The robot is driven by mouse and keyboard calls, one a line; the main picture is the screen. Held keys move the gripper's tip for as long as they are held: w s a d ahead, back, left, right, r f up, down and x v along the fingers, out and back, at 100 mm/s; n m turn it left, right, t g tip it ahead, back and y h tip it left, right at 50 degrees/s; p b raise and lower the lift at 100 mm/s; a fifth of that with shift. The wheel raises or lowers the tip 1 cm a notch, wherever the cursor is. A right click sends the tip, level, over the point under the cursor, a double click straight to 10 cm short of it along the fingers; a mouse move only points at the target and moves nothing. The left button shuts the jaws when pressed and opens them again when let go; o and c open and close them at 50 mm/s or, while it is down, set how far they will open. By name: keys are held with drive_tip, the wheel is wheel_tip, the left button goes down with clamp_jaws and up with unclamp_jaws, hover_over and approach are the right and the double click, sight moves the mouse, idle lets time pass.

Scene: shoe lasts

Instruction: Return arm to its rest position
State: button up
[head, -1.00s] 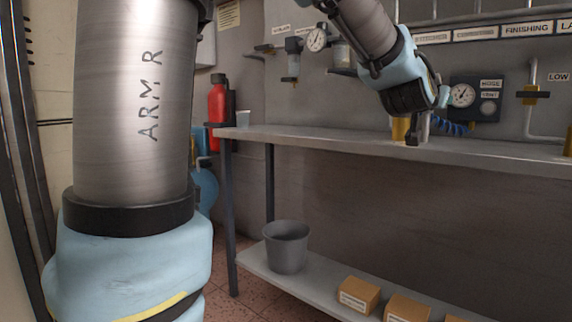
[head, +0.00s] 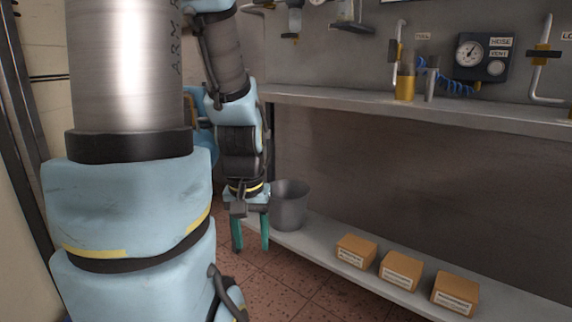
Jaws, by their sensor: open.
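My gripper (head: 251,246) points down in front of the bench, just left of the grey bucket on the lower shelf. Its two green fingers are apart, with nothing between them. My forearm hangs nearly straight down above it, and a large part of my own arm fills the left of the view. My gripper overlaps the bucket's left edge in the picture; I cannot tell how near they are.
The grey bucket (head: 290,204) and several cardboard boxes (head: 401,270) stand on the lower shelf (head: 330,268). The bench top (head: 400,108) holds a yellow cylinder (head: 405,86) and a grey cylinder (head: 431,82). The red tiled floor (head: 290,287) in front is clear.

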wheel_tip(320, 180, up, 32)
drive_tip(key=p, duration=3)
drive_tip(key=shift+w+d, duration=0.15)
drive_tip(key=shift+w, duration=0.05)
